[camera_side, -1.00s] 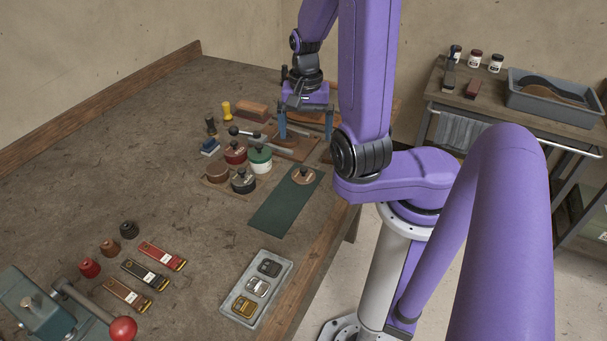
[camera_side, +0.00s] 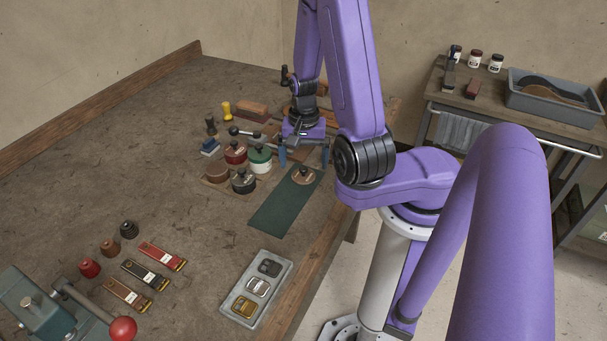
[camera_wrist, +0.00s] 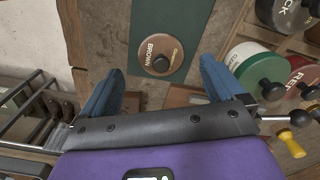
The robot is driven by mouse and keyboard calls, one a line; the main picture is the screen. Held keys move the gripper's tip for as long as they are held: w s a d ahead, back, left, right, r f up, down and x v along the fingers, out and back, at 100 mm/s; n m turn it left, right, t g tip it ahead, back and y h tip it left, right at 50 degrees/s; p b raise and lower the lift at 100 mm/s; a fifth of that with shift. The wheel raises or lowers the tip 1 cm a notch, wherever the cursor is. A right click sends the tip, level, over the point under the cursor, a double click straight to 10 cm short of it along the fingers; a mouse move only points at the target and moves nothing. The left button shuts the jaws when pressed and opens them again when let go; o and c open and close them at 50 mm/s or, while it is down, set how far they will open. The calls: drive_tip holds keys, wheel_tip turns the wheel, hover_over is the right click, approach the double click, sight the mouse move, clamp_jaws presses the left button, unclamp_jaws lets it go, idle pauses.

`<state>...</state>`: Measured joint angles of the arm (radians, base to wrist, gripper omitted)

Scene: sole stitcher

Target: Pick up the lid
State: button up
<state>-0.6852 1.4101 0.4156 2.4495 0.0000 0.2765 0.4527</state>
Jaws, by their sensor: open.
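A round brown lid (camera_side: 304,175) marked "BROWN" with a dark knob lies at the far end of a green mat (camera_side: 273,213). In the wrist view the lid (camera_wrist: 158,55) lies flat on the green mat (camera_wrist: 190,22), knob up. My gripper (camera_side: 304,156) is open and empty, with its blue fingers spread above the lid's end of the mat. In the wrist view the lid shows between the two blue fingers of my gripper (camera_wrist: 161,68); I cannot tell the exact height gap.
Lidded black (camera_side: 243,181), red (camera_side: 235,154) and green (camera_side: 260,160) jars stand close left, beside an open brown jar (camera_side: 217,172). A grey tray of buckles (camera_side: 257,288) lies nearer the camera. The bench's left middle is clear.

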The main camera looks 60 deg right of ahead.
sight(304, 168)
drive_tip(key=shift+f, duration=1.5)
drive_tip(key=c, duration=1.1)
